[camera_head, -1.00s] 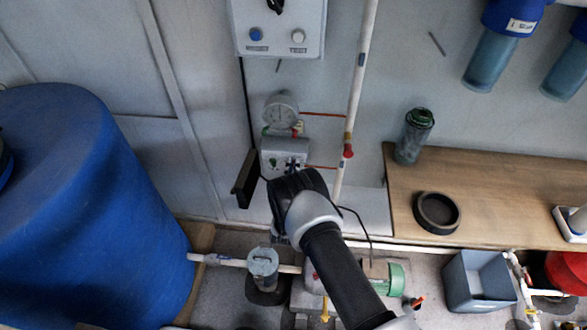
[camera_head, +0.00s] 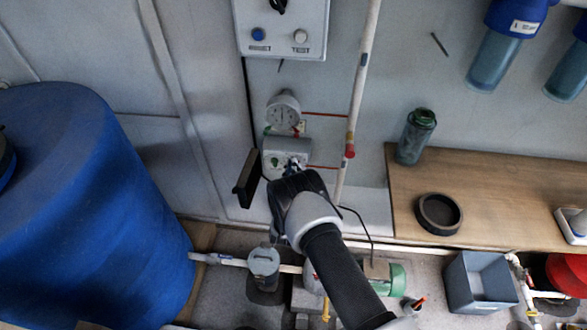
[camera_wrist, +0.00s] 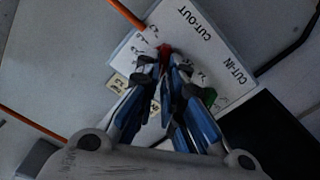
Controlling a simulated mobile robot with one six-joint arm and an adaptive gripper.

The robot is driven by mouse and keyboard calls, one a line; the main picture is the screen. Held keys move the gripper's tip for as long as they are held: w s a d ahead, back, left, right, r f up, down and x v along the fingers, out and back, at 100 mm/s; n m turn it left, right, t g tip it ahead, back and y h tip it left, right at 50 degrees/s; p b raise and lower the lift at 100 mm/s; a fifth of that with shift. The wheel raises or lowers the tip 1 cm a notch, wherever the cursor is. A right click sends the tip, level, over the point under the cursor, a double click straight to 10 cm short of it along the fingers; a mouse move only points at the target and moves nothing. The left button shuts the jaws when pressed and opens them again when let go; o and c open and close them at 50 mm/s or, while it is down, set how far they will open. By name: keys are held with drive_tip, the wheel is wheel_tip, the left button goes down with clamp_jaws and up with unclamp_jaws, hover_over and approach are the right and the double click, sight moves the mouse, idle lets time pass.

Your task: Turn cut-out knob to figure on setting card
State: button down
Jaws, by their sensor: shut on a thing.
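The pale control box (camera_wrist: 215,45) carries the printed words CUT-OUT and CUT-IN in the wrist view; it also shows on the wall in the head view (camera_head: 300,146). My gripper (camera_wrist: 164,56) is shut on the red cut-out knob (camera_wrist: 165,49), which is mostly hidden between the fingertips. A green knob (camera_head: 274,161) sits to the left on the box, apart from my fingers. A small cream card (camera_wrist: 118,83) with dark writing, too small to read, lies beside the fingers; it also seems to show by the gauge in the head view (camera_head: 301,127).
A round gauge (camera_head: 283,112) sits above the box. A dark flap-like panel (camera_head: 247,178) stands close to the left of my gripper. A white vertical pipe (camera_head: 356,100) runs to the right. A wooden bench (camera_head: 500,185) and blue barrel (camera_head: 85,200) flank the space.

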drive_tip(key=c, duration=1.7)
unclamp_jaws()
drive_tip(key=s, duration=1.2)
drive_tip(key=shift+a, duration=0.2)
